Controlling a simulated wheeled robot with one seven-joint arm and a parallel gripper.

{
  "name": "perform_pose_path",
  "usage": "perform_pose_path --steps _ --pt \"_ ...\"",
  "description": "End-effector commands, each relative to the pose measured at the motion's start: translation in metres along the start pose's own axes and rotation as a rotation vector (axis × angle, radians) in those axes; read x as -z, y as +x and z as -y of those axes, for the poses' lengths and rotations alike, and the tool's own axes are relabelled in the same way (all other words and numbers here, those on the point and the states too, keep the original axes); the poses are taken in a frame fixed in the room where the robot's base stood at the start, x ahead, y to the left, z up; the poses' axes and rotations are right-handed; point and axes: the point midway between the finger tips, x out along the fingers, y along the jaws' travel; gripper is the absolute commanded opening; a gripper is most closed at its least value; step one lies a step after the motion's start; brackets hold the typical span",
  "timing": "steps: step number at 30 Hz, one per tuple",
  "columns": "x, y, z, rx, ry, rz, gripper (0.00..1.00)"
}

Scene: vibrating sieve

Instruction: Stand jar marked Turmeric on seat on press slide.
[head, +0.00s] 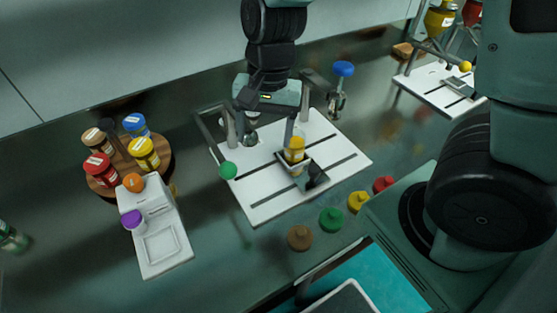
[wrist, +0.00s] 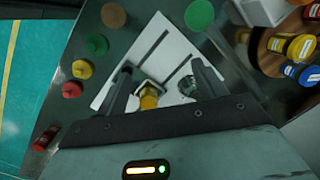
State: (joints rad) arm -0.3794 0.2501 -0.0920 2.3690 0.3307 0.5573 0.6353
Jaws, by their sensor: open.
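An uncapped-looking jar with yellow-orange contents (head: 295,149) stands upright at the small square seat of the press slide, on the white slotted base plate (head: 262,205). Its label is not readable, so I cannot tell that it is Turmeric. It also shows in the wrist view (wrist: 148,100). A dark block (head: 316,177) sits just in front of it. My gripper (head: 268,132) is open above the plate, its right finger beside the jar's top in the head view. In the wrist view, the jar appears between my fingers, nearer the left one. I cannot tell whether they touch.
A round wooden rack (head: 160,165) holds several jars at left, beside a white device (head: 165,245) with orange and purple knobs. Loose lids, brown (head: 300,237), green (head: 331,219), yellow and red, lie along the front edge. A green knob (head: 228,170) is near the plate's left side.

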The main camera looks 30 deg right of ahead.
Motion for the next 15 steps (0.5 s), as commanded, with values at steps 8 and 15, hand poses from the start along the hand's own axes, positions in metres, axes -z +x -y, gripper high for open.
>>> perform_pose_path --steps 8,15 --pt "-0.131 -0.038 -0.019 -0.054 -1.059 -0.032 0.7" --pt "-0.152 -0.042 -0.032 -0.1 -1.309 -0.055 0.7"
